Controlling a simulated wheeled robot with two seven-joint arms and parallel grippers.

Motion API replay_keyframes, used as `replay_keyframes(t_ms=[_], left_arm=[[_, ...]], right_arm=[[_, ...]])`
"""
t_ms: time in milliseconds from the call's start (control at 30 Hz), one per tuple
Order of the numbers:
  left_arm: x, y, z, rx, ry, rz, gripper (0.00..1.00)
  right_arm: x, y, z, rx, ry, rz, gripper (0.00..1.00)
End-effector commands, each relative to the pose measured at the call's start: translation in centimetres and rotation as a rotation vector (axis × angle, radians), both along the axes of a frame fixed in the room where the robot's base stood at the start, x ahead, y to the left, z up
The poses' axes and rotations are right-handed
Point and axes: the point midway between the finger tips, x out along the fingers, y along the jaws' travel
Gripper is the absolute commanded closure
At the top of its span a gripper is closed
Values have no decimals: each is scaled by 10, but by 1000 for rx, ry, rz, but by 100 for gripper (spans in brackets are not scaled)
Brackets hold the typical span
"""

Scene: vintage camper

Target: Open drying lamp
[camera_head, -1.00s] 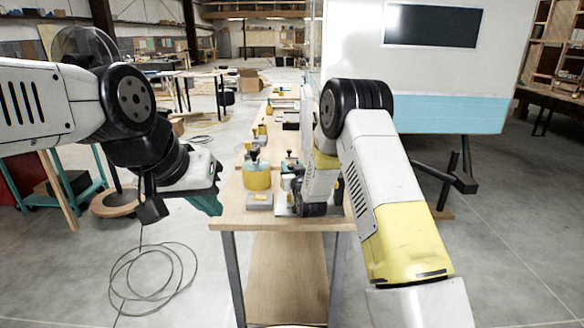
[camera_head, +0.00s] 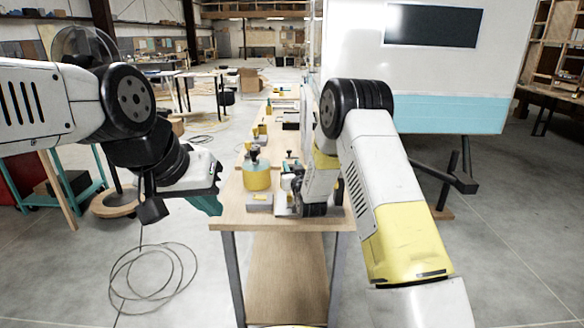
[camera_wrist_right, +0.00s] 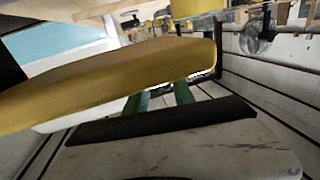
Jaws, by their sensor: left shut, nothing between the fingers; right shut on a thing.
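My left gripper (camera_head: 208,203) hangs at the left of the workbench, shut and empty, its teal fingers pointing down and right. My right arm reaches down to the bench's near end, and its wrist hides its gripper in the head view. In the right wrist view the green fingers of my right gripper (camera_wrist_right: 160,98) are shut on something. A long yellow slab with a pale underside (camera_wrist_right: 120,80) slants across them, apparently part of the drying lamp. It hides where the fingers grip. In the head view a small light-and-dark device (camera_head: 290,182) shows just left of my right wrist, partly hidden.
The wooden workbench (camera_head: 232,212) carries a yellow jar with a dark top (camera_head: 257,178) and a small grey box (camera_head: 259,202) near its front edge. A white and turquoise camper (camera_head: 445,100) stands at the right. A coiled cable (camera_head: 150,280) lies on the floor at left.

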Motion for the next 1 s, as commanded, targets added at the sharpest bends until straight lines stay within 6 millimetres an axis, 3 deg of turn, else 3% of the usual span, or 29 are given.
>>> replay_keyframes(t_ms=[667, 1000], left_arm=[[0, 0, 0, 0, 0, 0, 100], [0, 0, 0, 0, 0, 0, 100]], right_arm=[[0, -1, 1, 6, -1, 0, 100], [0, -7, 25, 142, -3, -1, 100]])
